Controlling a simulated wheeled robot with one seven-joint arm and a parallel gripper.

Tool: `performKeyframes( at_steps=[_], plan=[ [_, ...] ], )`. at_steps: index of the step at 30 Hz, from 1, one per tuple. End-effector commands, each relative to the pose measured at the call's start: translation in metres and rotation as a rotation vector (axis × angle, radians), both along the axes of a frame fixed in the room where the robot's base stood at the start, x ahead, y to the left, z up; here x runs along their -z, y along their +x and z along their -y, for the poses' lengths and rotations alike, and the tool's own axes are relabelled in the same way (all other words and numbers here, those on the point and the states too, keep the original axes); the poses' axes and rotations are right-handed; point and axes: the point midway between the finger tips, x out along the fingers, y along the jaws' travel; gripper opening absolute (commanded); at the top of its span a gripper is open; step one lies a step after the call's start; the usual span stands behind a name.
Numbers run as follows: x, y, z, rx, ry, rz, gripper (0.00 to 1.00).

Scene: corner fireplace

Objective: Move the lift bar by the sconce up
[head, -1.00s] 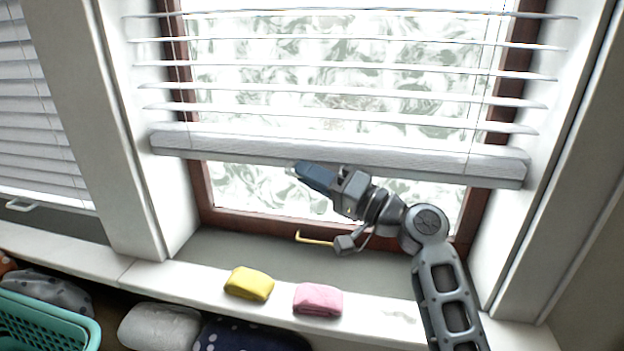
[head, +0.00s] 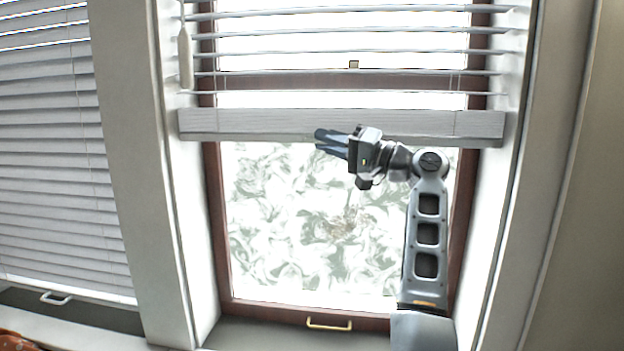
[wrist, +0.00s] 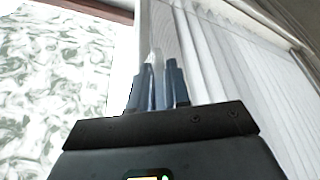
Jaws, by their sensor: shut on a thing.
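The right-hand blind's white bottom rail (head: 250,123) hangs level across the upper part of the window in the head view. My gripper (head: 319,141) is at the lower edge of this rail, near its middle. In the wrist view my gripper (wrist: 157,85) is shut on a thin pale piece, the lift bar (wrist: 155,62), which stands between the fingers. The fingers and hand hide most of the lift bar in the head view. No sconce is in view.
A lowered blind (head: 50,170) with a small white handle (head: 55,298) hangs at the left. A gold window handle (head: 330,325) is on the lower frame. The glass below the rail is uncovered.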

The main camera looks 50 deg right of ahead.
Motion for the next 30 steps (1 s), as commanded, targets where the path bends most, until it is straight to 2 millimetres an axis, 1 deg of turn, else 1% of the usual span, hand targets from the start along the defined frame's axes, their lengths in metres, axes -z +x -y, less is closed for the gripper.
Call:
performKeyframes(
  at_steps=[1, 8, 9, 11, 12, 17, 18, 24, 27, 30],
  plan=[
    [-0.026, -0.001, 0.004, 0.006, -0.004, 0.008, 0.00],
    [-0.106, -0.002, 0.005, 0.005, -0.005, 0.009, 0.00],
    [-0.120, -0.002, 0.005, 0.005, -0.005, 0.010, 0.00],
    [-0.141, -0.002, 0.005, 0.004, -0.005, 0.009, 0.00],
    [-0.156, -0.002, 0.005, 0.004, -0.005, 0.009, 0.00],
    [-0.213, -0.002, 0.004, 0.004, -0.005, 0.009, 0.00],
    [-0.228, -0.002, 0.004, 0.003, -0.005, 0.009, 0.00],
    [-0.295, -0.002, 0.003, 0.001, -0.003, 0.007, 0.00],
    [-0.325, -0.002, 0.003, 0.001, -0.002, 0.007, 0.00],
    [-0.350, -0.001, 0.003, 0.001, -0.002, 0.006, 0.00]
  ],
)
